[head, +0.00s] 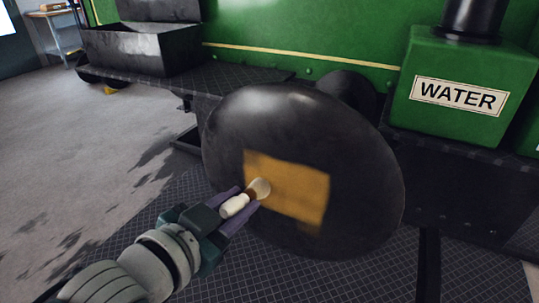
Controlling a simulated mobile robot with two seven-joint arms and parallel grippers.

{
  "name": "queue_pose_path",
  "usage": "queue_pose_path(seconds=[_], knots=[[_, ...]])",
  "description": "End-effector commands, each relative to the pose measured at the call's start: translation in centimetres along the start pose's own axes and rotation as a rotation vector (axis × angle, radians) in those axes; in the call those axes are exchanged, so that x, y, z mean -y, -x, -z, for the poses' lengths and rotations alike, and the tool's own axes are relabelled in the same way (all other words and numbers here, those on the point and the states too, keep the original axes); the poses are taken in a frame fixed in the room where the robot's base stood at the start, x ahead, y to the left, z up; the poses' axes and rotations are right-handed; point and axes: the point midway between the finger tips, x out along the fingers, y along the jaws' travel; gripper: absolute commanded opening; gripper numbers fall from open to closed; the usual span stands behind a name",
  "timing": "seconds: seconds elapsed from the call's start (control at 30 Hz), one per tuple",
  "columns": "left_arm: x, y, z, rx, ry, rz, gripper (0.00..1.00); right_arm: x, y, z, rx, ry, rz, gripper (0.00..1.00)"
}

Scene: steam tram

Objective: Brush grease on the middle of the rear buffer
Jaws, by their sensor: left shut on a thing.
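The rear buffer (352,175) is a large round black disc in the middle of the head view. A yellow-brown patch of grease (297,190), roughly rectangular, covers part of its face at and below the middle, with a small smear under its lower right corner. My left gripper (240,203) is in front of the buffer's lower left part, shut on a brush (234,206) with a pale handle. The brush's round pale head lies over the left edge of the patch and seems to touch it. My right gripper is not in view.
A green tank marked WATER (459,97) stands at the right on the dark running board. A black open box (140,50) sits at the upper left. A blue table (57,30) stands far back left. Grey floor (70,140) at the left is clear.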

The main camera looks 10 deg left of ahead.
Motion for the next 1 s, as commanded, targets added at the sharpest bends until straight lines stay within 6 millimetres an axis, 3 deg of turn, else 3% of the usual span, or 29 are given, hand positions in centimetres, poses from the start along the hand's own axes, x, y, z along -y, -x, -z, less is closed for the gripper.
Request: queue_pose_path(seconds=[0.5,1.0], knots=[[3.6,-0.1,-1.0,-0.002,-0.001,0.001,0.00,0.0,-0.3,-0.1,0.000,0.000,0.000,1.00],[3.9,0.6,0.8,-0.003,0.002,0.000,0.00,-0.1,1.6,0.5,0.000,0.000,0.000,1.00]])
